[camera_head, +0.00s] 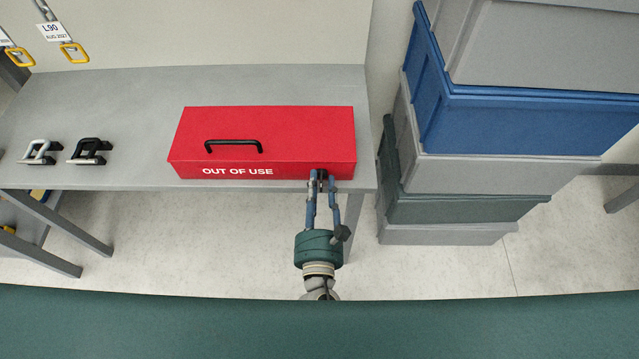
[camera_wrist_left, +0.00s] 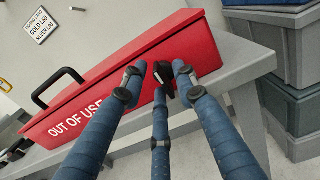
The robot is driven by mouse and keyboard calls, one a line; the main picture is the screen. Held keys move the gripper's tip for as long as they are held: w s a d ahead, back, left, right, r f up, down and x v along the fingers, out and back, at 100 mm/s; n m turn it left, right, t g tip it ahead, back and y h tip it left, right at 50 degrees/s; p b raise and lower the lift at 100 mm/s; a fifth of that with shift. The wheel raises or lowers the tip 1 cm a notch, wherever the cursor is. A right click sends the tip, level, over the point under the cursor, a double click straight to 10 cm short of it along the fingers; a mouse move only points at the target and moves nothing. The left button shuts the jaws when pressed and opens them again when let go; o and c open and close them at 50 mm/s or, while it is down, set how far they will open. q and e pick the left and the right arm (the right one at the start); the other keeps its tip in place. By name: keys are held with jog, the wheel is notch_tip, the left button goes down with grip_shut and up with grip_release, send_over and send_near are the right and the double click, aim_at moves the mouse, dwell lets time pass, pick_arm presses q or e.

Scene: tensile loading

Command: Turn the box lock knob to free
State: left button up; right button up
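A red box (camera_head: 265,135) with "OUT OF USE" on its front lies on the grey table near its front edge. It has a black handle (camera_head: 233,146) on top. A small black lock knob (camera_head: 321,173) sits at the right end of its front; it also shows in the left wrist view (camera_wrist_left: 163,73). My left gripper (camera_head: 322,180) reaches the knob from the front, its blue fingers spread around it. The wrist view shows small gaps beside the knob, though contact is hard to judge. The knob's setting is partly hidden by the fingers. My right gripper is not in view.
A silver clamp-like piece (camera_head: 40,152) and a black one (camera_head: 89,151) lie on the table left of the box. Stacked blue and grey crates (camera_head: 500,130) stand to the right. Yellow-ringed tags (camera_head: 74,53) hang on the back panel.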

pick_arm(q)
grip_shut()
